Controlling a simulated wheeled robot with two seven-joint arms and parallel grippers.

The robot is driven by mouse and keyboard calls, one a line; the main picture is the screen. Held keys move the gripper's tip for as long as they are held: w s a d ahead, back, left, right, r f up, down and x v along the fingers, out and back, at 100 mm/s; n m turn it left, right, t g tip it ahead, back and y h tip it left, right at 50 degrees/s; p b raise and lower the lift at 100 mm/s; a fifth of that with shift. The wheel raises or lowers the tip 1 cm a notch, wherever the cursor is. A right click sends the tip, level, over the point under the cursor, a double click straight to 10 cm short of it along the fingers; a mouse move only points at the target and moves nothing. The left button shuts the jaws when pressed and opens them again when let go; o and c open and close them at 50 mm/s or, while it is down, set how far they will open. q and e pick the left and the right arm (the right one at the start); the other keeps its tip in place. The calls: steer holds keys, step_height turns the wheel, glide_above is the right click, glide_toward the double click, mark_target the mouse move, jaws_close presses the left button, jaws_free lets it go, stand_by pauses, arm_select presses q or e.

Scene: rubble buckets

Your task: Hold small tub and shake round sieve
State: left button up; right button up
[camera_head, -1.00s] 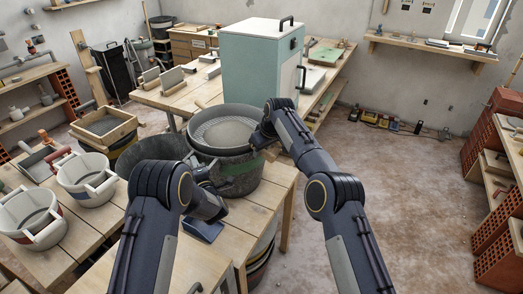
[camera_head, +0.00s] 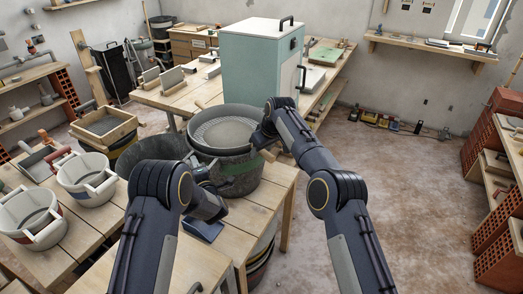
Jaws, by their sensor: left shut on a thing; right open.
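The small tub (camera_head: 240,182) is dark grey with a green band and stands upright on the near wooden table. The round sieve (camera_head: 207,122) sits on top of the tub, with pale material in its mesh. Its wooden handles stick out at the far left and the near right. My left gripper (camera_head: 197,163) is at the tub's left side, shut on the tub, its fingertips mostly hidden by my own arm. My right gripper (camera_head: 262,143) is open beside the sieve's near right handle (camera_head: 270,154). I cannot tell whether it touches the handle.
Two white buckets (camera_head: 88,183) with handles stand on the table at the left. A square wooden sieve (camera_head: 103,126) rests on a bucket behind them. A pale green cabinet (camera_head: 258,70) stands behind the tub.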

mark_target(270, 155)
steer(key=v, duration=1.1)
steer(key=shift+r, duration=0.25)
steer(key=f, duration=1.1)
steer(key=shift+w+a+f, duration=0.2)
steer(key=shift+w+f, duration=0.05)
